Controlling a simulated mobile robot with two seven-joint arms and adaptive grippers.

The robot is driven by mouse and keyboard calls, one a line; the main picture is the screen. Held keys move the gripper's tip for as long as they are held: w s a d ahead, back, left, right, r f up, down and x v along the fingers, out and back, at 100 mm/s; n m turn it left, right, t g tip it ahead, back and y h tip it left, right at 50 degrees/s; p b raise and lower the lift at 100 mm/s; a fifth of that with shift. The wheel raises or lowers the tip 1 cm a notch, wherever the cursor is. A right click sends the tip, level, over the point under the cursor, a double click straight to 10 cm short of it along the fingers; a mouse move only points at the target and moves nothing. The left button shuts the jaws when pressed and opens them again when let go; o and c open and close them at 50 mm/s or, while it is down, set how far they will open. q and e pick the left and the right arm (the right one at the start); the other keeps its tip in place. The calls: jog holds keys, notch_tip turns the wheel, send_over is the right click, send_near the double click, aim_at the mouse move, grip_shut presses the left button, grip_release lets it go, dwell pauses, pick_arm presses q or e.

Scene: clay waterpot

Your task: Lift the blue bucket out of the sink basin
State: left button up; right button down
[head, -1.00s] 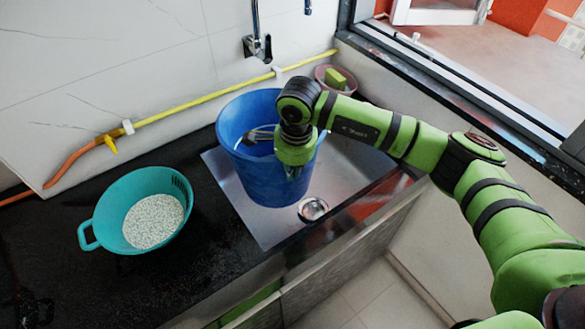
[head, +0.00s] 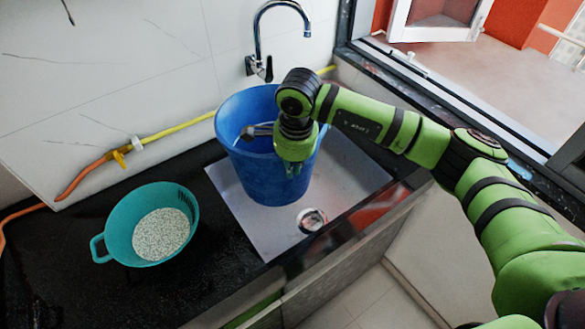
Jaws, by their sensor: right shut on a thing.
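The blue bucket (head: 262,180) is upright over the left part of the metal sink basin (head: 345,178). Whether its base touches the basin floor or hangs above it, I cannot tell. The gripper and wrist hide part of the rim and the inside. My left gripper is not in view.
The faucet (head: 258,40) rises on the wall behind the bucket. A teal colander (head: 117,225) with white grains stands on the black counter at left. A yellow and orange hose (head: 178,130) runs along the wall. A window frame (head: 440,85) is at right.

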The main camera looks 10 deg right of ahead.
jog(key=shift+r+p, duration=0.8)
jog(key=shift+r, duration=1.5)
